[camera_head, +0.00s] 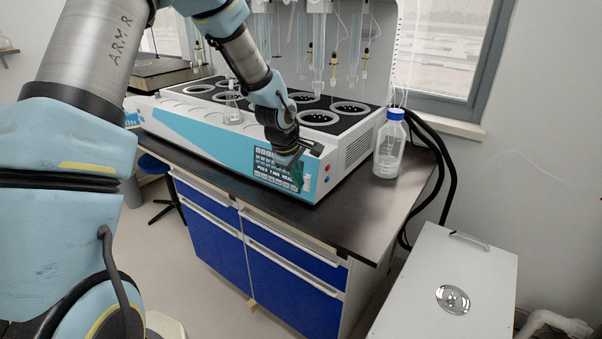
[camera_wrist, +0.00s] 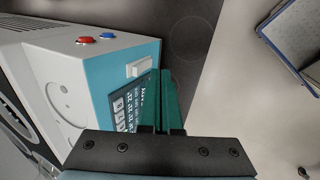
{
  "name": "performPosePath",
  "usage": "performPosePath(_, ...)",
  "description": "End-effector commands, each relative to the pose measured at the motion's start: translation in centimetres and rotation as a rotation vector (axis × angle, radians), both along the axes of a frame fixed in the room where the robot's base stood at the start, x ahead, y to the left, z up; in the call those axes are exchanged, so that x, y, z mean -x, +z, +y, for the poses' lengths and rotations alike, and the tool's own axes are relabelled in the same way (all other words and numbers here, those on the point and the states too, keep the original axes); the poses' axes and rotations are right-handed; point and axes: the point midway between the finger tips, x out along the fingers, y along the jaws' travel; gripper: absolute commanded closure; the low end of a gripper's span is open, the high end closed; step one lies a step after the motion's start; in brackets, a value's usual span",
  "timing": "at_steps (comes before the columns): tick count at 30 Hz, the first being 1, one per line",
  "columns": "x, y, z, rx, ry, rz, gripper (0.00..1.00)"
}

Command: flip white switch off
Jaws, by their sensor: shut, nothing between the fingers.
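The white switch (camera_wrist: 139,67) is on the blue front panel of the multi distiller, between the display and the red and blue buttons in the wrist view. In the head view the switch (camera_head: 307,183) is a small white patch at the right end of the front. My gripper (camera_wrist: 160,76) has green fingers that are shut and empty. Its fingertips are close beside the switch in the wrist view; I cannot tell whether they touch it. In the head view my gripper (camera_head: 297,170) is in front of the panel's right end and hides part of the display. The switch's on or off position is unclear.
The multi distiller (camera_head: 190,122) stands on a dark bench top (camera_head: 345,215) over blue drawers. A red button (camera_wrist: 85,40) and a blue button (camera_wrist: 107,36) are near the switch. A blue-capped bottle (camera_head: 389,150) stands to the right. The space in front of the bench is free.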

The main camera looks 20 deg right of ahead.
Motion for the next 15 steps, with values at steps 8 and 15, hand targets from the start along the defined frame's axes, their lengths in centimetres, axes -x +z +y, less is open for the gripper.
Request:
performPosePath(8, -0.72, -0.07, -1.19, -0.001, 0.001, 0.001, 1.00)
performPosePath(15, -0.71, -0.08, -1.18, -0.001, 0.000, 0.001, 1.00)
